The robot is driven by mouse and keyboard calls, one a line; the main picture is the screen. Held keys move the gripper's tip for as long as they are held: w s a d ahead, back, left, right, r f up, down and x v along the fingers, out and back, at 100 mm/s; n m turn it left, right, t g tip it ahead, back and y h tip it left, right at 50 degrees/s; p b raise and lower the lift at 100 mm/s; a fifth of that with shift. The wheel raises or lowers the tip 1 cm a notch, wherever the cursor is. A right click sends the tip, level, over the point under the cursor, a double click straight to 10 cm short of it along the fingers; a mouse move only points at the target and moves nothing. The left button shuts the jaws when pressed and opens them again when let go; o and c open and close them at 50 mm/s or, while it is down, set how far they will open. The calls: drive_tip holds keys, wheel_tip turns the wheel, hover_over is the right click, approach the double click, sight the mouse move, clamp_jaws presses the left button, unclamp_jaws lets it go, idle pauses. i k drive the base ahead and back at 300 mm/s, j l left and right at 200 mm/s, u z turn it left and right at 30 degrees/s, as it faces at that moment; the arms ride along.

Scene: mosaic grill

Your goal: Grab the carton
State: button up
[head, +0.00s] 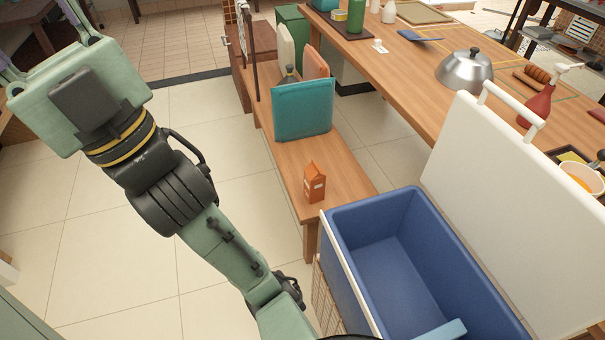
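A small orange carton (314,183) with a gabled top stands upright on the near end of a low wooden bench (333,192) in the head view. Nothing touches it. My green and black arm (175,185) reaches from the bottom middle to the upper left, to the left of the bench and apart from the carton. No gripper fingertips can be made out in this view.
An open blue cooler (387,205) with a raised white lid (510,210) stands just right of the bench end. A teal panel (303,108) stands behind the carton. A wooden table (420,55) with a metal dome (464,72) runs along the right. Tiled floor is clear at left.

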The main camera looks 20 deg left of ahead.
sight(315, 179)
drive_tip(key=i+j, duration=0.15)
drive_tip(key=j, duration=0.25)
drive_tip(key=i+j+u, duration=0.1)
drive_tip(key=j, duration=0.3)
drive_tip(key=i+j, duration=0.2)
drive_tip(key=j, duration=0.2)
drive_tip(key=i+j, duration=0.2)
drive_tip(key=j, duration=0.2)
drive_tip(key=i+j+u, duration=0.1)
drive_tip(key=j, duration=0.25)
drive_tip(key=i, duration=0.05)
